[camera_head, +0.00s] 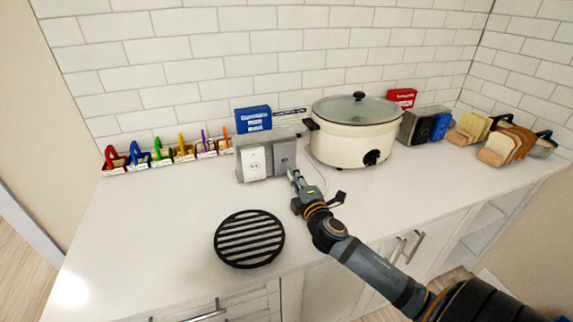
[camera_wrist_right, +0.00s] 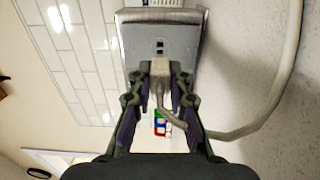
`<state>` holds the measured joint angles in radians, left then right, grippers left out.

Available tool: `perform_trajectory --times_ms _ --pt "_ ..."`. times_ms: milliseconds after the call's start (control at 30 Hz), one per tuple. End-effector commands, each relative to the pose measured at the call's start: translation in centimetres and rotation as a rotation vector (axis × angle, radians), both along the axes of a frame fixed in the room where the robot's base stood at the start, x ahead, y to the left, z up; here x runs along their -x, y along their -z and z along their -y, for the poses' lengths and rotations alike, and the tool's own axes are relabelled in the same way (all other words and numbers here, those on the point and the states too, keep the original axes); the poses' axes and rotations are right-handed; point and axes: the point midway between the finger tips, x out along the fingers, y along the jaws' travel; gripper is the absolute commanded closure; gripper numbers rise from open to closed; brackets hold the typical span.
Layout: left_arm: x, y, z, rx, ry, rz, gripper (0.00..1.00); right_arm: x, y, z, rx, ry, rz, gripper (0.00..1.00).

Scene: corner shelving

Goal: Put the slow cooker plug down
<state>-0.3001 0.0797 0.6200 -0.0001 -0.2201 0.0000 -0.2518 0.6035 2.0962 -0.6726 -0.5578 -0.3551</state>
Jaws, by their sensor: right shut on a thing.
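The cream slow cooker (camera_head: 345,145) with a glass lid stands on the counter against the tiled wall. My right gripper (camera_head: 295,178) is just in front of the right side of a grey outlet box (camera_head: 255,163). In the right wrist view, its fingers are shut on the pale slow cooker plug (camera_wrist_right: 158,69). The cord (camera_wrist_right: 285,85) runs from the plug and curves up the right side. The outlet box (camera_wrist_right: 188,30) is just beyond the plug, with socket slots visible. I cannot tell whether the plug touches the box. My left gripper is not in view.
A round black slatted trivet (camera_head: 249,238) lies on the counter, left of my right arm. A blue box (camera_head: 253,118) stands behind the outlet box. Several coloured items (camera_head: 161,152) line the wall at left. Bread slices (camera_head: 508,143) stand at right. The left front counter (camera_head: 150,230) is clear.

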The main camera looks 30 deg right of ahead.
Motion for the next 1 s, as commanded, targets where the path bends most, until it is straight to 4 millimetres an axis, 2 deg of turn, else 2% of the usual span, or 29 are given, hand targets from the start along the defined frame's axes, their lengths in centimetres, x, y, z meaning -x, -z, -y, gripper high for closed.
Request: perform_trajectory --times_ms 167,533,833,1000 --pt "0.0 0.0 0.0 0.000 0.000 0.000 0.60 -0.1 0.0 0.0 0.000 0.000 0.001 1.00" --pt "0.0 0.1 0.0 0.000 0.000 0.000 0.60 -3.5 0.0 0.9 -0.001 0.001 0.000 1.00" --pt "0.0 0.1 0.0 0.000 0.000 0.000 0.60 -3.5 0.0 0.9 0.001 0.000 0.000 1.00" --pt "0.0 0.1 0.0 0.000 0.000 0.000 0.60 -2.3 0.1 0.6 0.003 -0.001 -0.002 1.00"
